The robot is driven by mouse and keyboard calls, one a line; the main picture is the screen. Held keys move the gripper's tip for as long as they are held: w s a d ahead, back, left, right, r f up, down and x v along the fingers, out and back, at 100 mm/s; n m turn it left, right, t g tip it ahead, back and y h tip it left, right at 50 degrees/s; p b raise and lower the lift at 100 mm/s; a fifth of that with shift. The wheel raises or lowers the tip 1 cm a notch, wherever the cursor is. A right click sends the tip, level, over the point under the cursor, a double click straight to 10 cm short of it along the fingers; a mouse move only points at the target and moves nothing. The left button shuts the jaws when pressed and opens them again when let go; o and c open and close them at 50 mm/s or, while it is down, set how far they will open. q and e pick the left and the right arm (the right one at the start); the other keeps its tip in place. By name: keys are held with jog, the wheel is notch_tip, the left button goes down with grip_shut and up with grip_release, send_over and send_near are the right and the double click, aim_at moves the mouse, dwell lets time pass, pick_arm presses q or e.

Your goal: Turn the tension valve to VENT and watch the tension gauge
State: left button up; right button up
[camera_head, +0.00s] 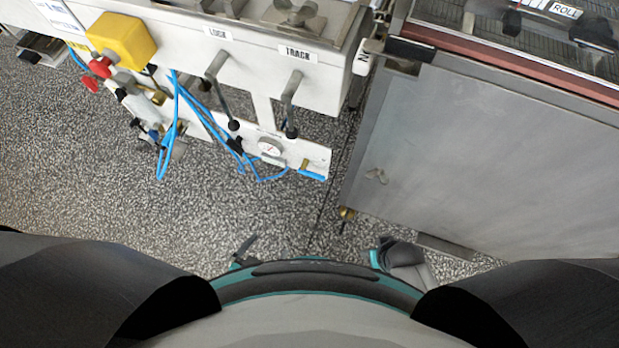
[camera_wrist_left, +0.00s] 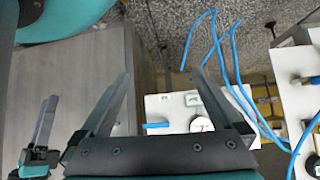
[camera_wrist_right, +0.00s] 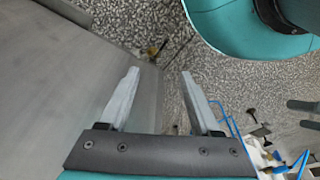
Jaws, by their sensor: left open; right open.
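The small round tension gauge (camera_head: 270,147) is on a low white panel under the machine; its reading is too small to make out. It also shows in the left wrist view (camera_wrist_left: 201,125). A small valve with a blue lever (camera_head: 312,174), apparently the tension valve, is at the panel's right end; its blue lever also shows in the left wrist view (camera_wrist_left: 157,125). No VENT mark is legible. My left gripper (camera_wrist_left: 162,73) is open and empty, apart from the valve. My right gripper (camera_wrist_right: 160,72) is open and empty above the floor beside the steel cabinet.
Two crank levers, LOCK (camera_head: 216,64) and TRACK (camera_head: 291,88), hang above the panel. Blue hoses (camera_head: 205,118) loop beside it. A yellow box with a red knob (camera_head: 122,40) is at left. The steel cabinet (camera_head: 480,150) bounds the right. Speckled floor lies in front.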

pick_arm(q)
jog(key=w+d+r+t+h+b, duration=0.2)
jog(key=w+d+t+b, duration=0.15)
jog(key=b, duration=0.25)
jog(key=n+t+b, duration=0.1)
jog(key=t+b, duration=0.4)
jog(key=b, duration=0.1)
send_near(312, 173)
pick_arm(e)
jog(key=w+r+t+b, duration=0.1)
jog(key=w+r, duration=0.2)
jog(key=r, duration=0.2)
jog(key=w+r+t, duration=0.1)
jog(key=w+r, duration=0.2)
jog(key=r, duration=0.3)
pick_arm(q)
jog(key=shift+f+b+x, duration=0.15)
jog(key=shift+b+x, duration=0.5)
jog(key=shift+x, duration=1.8)
jog(key=shift+f+b+x, duration=0.2)
jog(key=shift+b+x, duration=0.4)
jog(key=shift+x, duration=1.9)
pick_arm(e)
jog(key=w+a+t+y, duration=0.2)
jog(key=w+a+t, duration=0.2)
jog(key=a, duration=0.1)
jog(key=shift+a, duration=0.2)
pick_arm(q)
jog(key=shift+c, duration=0.2)
